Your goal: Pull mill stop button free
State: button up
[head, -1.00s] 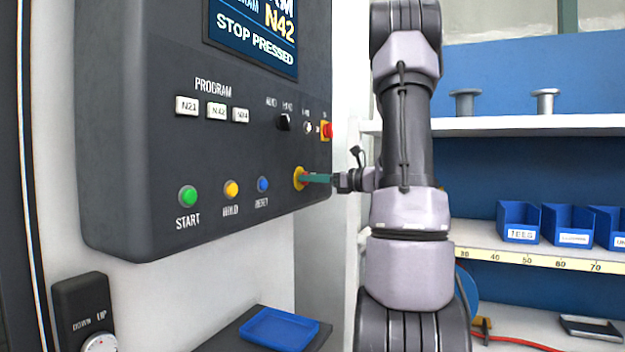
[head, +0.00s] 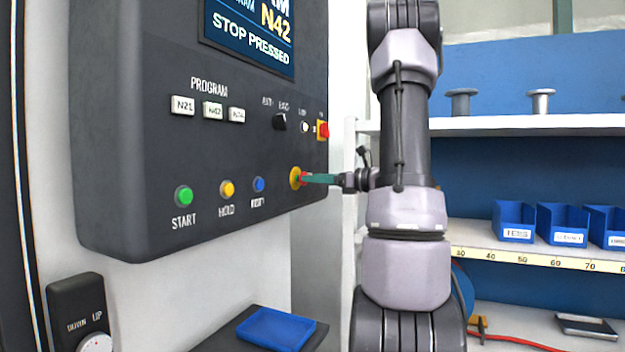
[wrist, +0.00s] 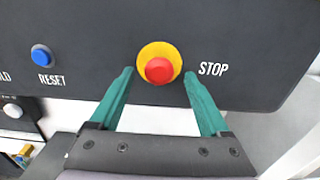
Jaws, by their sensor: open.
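The mill stop button (wrist: 159,70) is a red mushroom cap on a yellow round base, with STOP printed beside it on the dark control panel (wrist: 100,22). In the head view the stop button (head: 296,178) sits at the panel's lower right. The panel's screen (head: 250,38) reads STOP PRESSED. My gripper (wrist: 158,72) is open, its green fingers on either side of the button in the wrist view, with visible space between them and the cap. In the head view my gripper (head: 305,179) is at the button from the right and partly hides it; contact cannot be told.
Green START (head: 183,196), yellow HOLD (head: 227,189) and blue RESET (head: 258,184) buttons are left of the stop button. A red switch (head: 323,130) is above it. A blue tray (head: 275,329) lies below the panel. Shelves with blue bins (head: 515,221) stand at right.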

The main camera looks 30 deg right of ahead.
jog(key=v, duration=0.9)
jog(key=shift+s, duration=0.1)
jog(key=s+a+f+n+g, duration=0.1)
jog(key=s+a+n+g, duration=0.3)
jog(key=a, duration=0.5)
jog(key=s+a+f+n+g, duration=0.1)
jog(key=s+a+n+g, duration=0.1)
jog(key=a+n+g, duration=0.45)
jog(key=s+a+n+t+h, duration=0.3)
jog(key=s+a+n+h, duration=0.4)
jog(key=n, duration=0.7)
jog(key=s+h, duration=0.2)
jog(key=s, duration=0.2)
jog(key=shift+a, duration=0.35)
